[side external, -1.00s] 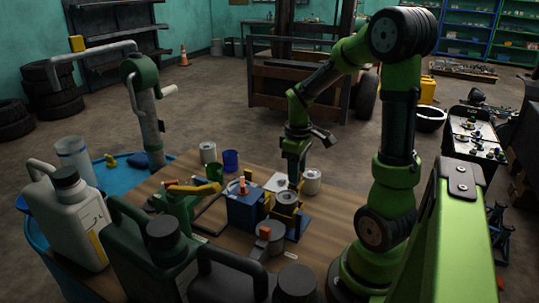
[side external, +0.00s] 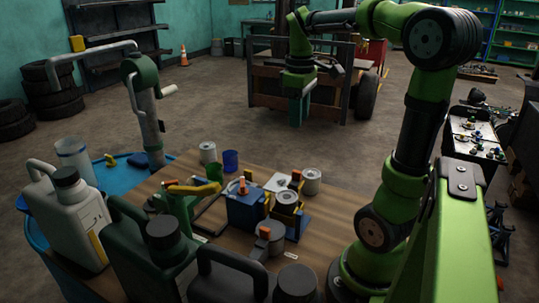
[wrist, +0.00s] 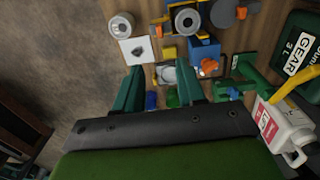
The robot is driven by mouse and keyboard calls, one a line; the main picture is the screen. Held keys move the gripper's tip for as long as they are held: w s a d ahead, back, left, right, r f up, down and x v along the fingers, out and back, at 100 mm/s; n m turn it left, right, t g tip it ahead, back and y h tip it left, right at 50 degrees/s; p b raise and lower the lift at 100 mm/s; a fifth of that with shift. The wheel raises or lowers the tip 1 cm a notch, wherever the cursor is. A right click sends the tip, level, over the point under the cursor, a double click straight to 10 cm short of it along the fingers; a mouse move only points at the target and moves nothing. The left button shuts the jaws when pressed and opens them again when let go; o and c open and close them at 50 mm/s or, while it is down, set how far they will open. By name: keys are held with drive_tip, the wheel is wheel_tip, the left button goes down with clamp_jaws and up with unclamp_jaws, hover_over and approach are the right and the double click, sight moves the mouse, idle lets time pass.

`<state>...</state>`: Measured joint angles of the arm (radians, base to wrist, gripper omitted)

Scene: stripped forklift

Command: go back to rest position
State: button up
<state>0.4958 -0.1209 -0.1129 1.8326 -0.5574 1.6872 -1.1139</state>
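My gripper (side external: 298,124) hangs high above the table's far side, pointing down. In the wrist view my gripper's two green fingers (wrist: 160,78) are spread apart with nothing held between them. Below it is the wooden table (side external: 335,212) with the work items, clear of the fingers.
On the table stand a blue box (side external: 243,212), a metal can on a blue-and-yellow holder (side external: 287,198), another can (side external: 312,180), a blue cup (side external: 230,161) and a white square plate (wrist: 138,52). Large jugs (side external: 80,220) line the near left edge. The air around my arm is clear.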

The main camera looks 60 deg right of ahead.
drive_tip(key=shift+r, duration=0.2)
drive_tip(key=a+f+m+t+y, duration=0.1)
drive_tip(key=a+f+m+t, duration=0.1)
drive_tip(key=a, duration=0.8)
drive_tip(key=a+f+m+t+y, duration=0.1)
drive_tip(key=a+t, duration=0.4)
drive_tip(key=a, duration=0.6)
drive_tip(key=shift+s+a+f+m, duration=0.3)
drive_tip(key=shift+s+f+m, duration=0.15)
drive_tip(key=shift+f+m, duration=0.05)
